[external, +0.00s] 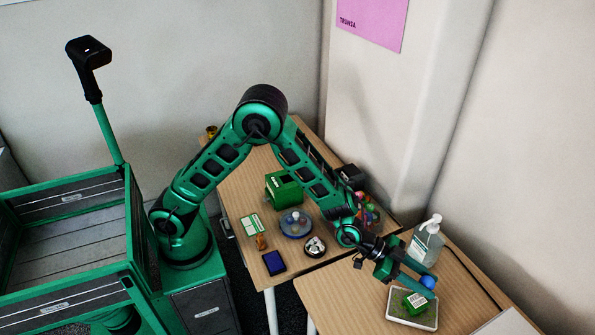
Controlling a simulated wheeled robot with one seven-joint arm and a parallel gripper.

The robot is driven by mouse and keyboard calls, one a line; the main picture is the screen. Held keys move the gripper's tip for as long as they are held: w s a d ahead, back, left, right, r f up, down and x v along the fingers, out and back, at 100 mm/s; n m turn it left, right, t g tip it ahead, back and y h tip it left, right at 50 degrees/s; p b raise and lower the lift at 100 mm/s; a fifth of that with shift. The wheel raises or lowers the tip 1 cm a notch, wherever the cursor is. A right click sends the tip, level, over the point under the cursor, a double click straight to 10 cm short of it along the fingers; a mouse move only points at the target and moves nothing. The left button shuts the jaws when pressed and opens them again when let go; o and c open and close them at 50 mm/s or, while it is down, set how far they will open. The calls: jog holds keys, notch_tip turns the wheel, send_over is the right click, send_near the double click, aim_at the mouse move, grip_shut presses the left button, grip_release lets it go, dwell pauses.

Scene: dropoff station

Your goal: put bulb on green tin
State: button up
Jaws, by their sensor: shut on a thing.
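My gripper (424,291) is at the lower right in the external view, low over a pale tray on the right table. It is shut on a round blue thing, which looks like the bulb (429,282); the fingers hide part of it. A small green block with a white label, likely the green tin (416,304), is on the tray just below the fingers. The bulb appears close above the tin, but I cannot tell whether they touch. A larger green box (284,188) stands on the left table.
The pale tray (394,311) rests on the right table. A clear pump bottle (425,246) stands behind my gripper. A blue round dish (295,223), a black-and-white round item (315,247), a dark blue box (274,263) and colored balls (371,212) are on the left table.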

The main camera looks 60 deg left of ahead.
jog(key=shift+f, duration=1.7)
jog(key=shift+f, duration=0.1)
jog(key=o, duration=0.9)
jog(key=shift+c, duration=0.2)
jog(key=s+a+r+n+g+y, duration=0.1)
jog(key=s+a+r+g+y, duration=0.1)
jog(key=s+a, duration=1)
jog(key=s+a+r+n+g+y, duration=0.1)
jog(key=s+a+r+g+y, duration=0.2)
jog(key=s+a, duration=0.9)
jog(key=s+a+r+n+g+y, duration=0.1)
jog(key=s+a+r+g+y, duration=0.2)
jog(key=s+a, duration=1)
jog(key=s+r+y, duration=0.2)
jog(key=s+r, duration=0.2)
jog(key=shift+s+n+y, duration=0.25)
jog(key=shift+n+y, duration=0.05)
jog(key=shift+n, duration=0.1)
